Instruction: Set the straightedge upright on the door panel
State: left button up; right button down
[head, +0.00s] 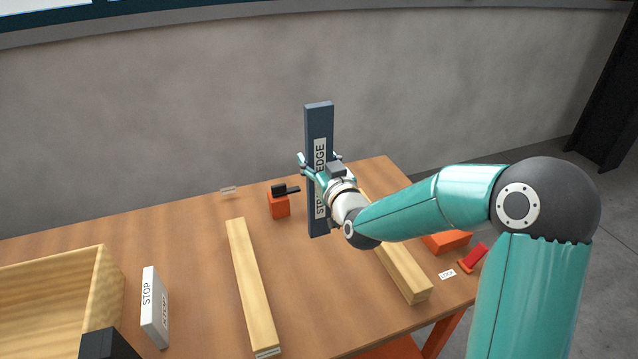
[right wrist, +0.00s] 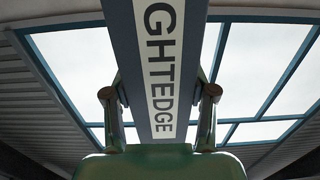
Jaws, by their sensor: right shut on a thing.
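The straightedge (head: 319,119) is a long dark blue-grey bar with a white lettered label. In the head view it stands upright, slightly tilted, over the back part of the table. My right gripper (head: 318,166) is shut on it around mid-length. In the right wrist view the straightedge (right wrist: 153,62) runs between the two fingers of my right gripper (right wrist: 160,94). I cannot tell whether its lower end touches the table or hangs above it. I cannot make out a door panel in either view. My left gripper does not show.
Two pale wooden rails, one at left (head: 251,285) and one at right (head: 402,272), lie on the table (head: 190,230). An orange block with a black clamp (head: 280,205) stands behind. A white STOP block (head: 154,308) and wooden box (head: 108,290) are at left.

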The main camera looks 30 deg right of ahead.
notch_tip(320, 180, down, 7)
jog(key=shift+r+p, duration=0.2)
jog(key=shift+p, duration=0.1)
jog(key=shift+f+b, duration=0.3)
jog(key=shift+b, duration=0.25)
jog(key=shift+f, duration=0.1)
jog(key=shift+f+b, duration=0.25)
jog(key=shift+b, duration=0.3)
jog(key=shift+c, duration=1.7)
grip_release()
